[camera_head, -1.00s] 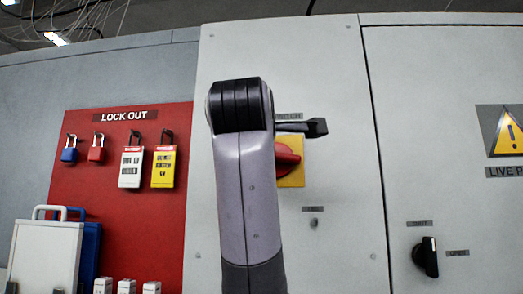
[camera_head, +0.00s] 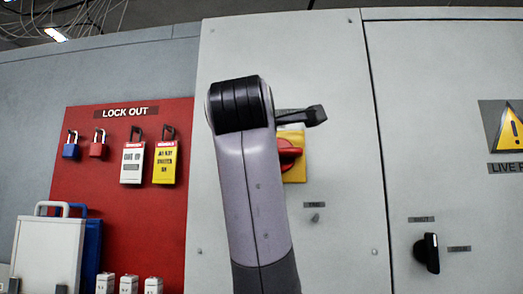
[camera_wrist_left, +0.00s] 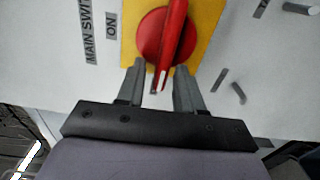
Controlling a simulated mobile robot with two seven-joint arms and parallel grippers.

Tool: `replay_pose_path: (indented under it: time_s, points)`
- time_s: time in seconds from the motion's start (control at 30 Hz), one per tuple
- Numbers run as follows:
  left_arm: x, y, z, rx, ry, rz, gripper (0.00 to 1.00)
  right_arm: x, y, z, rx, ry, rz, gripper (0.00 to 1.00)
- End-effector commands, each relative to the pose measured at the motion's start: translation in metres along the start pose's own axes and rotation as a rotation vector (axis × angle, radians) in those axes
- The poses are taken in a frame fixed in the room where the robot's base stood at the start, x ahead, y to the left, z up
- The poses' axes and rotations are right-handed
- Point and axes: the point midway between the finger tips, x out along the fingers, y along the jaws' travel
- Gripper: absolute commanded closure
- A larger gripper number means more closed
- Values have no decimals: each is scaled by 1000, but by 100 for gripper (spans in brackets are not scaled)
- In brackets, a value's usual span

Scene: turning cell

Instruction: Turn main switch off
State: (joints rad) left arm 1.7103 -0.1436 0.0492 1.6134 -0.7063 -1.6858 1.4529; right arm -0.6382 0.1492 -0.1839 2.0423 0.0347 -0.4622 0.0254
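The main switch is a red rotary handle (camera_head: 290,154) on a yellow plate (camera_head: 295,172), on a pale cabinet door; my arm partly covers it in the head view. In the left wrist view the red handle (camera_wrist_left: 166,40) lies roughly crosswise to the direction of the "ON" label (camera_wrist_left: 111,25). My left gripper (camera_wrist_left: 160,68) is open, its fingers on either side of the handle's near end, with gaps visible. In the head view its dark end shows just above the switch. My right gripper is not in view.
A red lock-out board (camera_head: 108,215) with several padlocks and tags hangs at the left. A black rotary switch (camera_head: 428,253) and a yellow warning sign (camera_head: 510,130) are on the right door. The door surface around the main switch is mostly flat.

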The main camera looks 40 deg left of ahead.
Motion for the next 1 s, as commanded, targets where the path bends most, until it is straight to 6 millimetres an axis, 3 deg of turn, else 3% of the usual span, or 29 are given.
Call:
replay_pose_path:
  time_s: [0.33, 0.73, 1.0]
  points:
    - [-3, -1, 1, 4, -2, -3, 60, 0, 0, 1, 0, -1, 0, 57]
    - [-61, 0, 1, 3, -2, 0, 60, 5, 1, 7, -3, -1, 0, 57]
    - [-72, 0, 0, 2, 0, -2, 60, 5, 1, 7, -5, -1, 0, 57]
